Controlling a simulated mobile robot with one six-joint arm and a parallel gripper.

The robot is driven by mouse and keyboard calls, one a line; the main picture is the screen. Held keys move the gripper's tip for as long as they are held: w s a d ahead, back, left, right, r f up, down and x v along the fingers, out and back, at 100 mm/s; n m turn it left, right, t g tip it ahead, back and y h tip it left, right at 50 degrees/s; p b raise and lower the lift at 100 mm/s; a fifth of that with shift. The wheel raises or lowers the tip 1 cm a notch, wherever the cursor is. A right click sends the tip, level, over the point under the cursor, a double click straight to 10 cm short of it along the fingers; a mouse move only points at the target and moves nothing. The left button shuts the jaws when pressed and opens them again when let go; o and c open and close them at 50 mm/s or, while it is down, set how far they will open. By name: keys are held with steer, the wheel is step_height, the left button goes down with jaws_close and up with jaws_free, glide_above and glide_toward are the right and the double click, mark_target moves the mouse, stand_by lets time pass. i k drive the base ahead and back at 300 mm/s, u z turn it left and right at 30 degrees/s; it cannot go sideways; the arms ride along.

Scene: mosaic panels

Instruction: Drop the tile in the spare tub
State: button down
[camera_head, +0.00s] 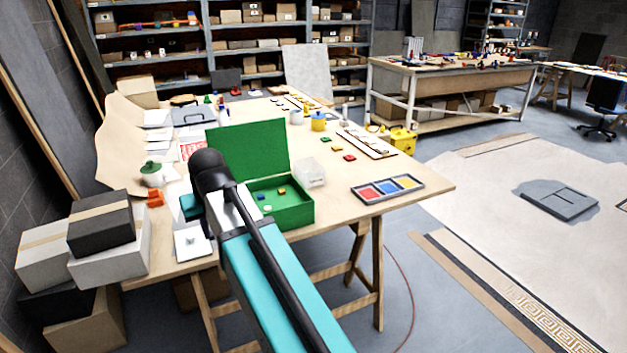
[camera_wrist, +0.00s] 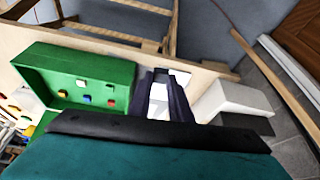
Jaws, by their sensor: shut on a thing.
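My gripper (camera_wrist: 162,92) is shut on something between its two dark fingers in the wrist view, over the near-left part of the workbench. I take it to be the tile, but its colour and shape cannot be made out. White shows between and beyond the fingers; I cannot tell how much is the card below. In the head view my arm hides the gripper. A small clear tub (camera_head: 311,173) stands right of the open green box (camera_head: 297,214); it may be the spare tub. Several small coloured tiles lie in the green box, also in the wrist view (camera_wrist: 60,62).
A tray (camera_head: 361,195) of red, blue and yellow tiles lies near the bench's right edge. Loose tiles (camera_head: 349,157) lie behind it. A white card (camera_head: 190,243) lies at the front edge. Stacked boxes (camera_head: 100,225) stand at left. The green lid (camera_head: 248,148) stands upright.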

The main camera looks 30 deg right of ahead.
mark_target(312, 182)
steer(key=u, duration=0.05)
steer(key=i, duration=1)
steer(key=z, duration=0.05)
